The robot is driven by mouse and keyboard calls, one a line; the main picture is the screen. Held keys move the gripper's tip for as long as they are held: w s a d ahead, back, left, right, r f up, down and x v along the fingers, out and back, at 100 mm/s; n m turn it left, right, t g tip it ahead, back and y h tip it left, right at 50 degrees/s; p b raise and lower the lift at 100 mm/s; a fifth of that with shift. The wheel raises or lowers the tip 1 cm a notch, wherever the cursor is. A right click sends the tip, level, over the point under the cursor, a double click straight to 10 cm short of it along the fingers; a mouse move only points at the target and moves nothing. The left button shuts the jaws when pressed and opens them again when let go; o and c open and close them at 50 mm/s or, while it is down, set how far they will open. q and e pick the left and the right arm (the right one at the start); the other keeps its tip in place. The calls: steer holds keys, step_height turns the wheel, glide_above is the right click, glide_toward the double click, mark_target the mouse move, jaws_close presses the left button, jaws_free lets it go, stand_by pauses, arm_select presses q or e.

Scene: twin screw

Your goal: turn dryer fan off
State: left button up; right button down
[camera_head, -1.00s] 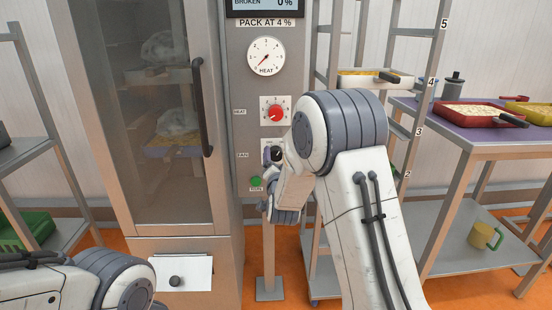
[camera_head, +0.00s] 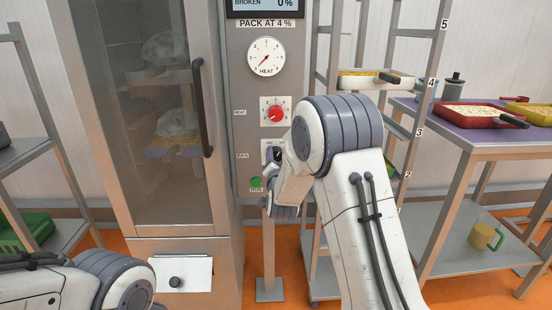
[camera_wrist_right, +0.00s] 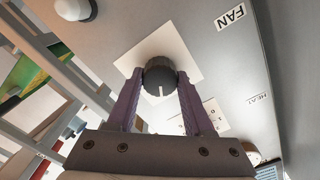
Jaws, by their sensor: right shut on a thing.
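The fan knob (camera_wrist_right: 160,77) is a dark round dial with a white mark, on a white plate beside the FAN label (camera_wrist_right: 230,17) in the right wrist view. My right gripper (camera_wrist_right: 160,88) is shut on the knob, with one finger on each side of it. In the head view the knob (camera_head: 276,152) is partly hidden by my right gripper (camera_head: 279,166) and wrist. The dryer (camera_head: 165,120) stands left of the control panel, its glass door shut. The left gripper is out of view; only part of my left arm shows.
Above the fan knob are the red heat knob (camera_head: 275,113) and the heat dial (camera_head: 266,57). A green button (camera_head: 256,184) sits below. A rack (camera_head: 385,125) and a table (camera_head: 465,133) with trays stand close on the right.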

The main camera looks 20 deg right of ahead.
steer(key=n, duration=0.5)
steer(key=shift+n, duration=0.4)
steer(key=n, duration=0.5)
steer(key=shift+n, duration=0.4)
steer(key=shift+c, duration=1.5)
jaws_free()
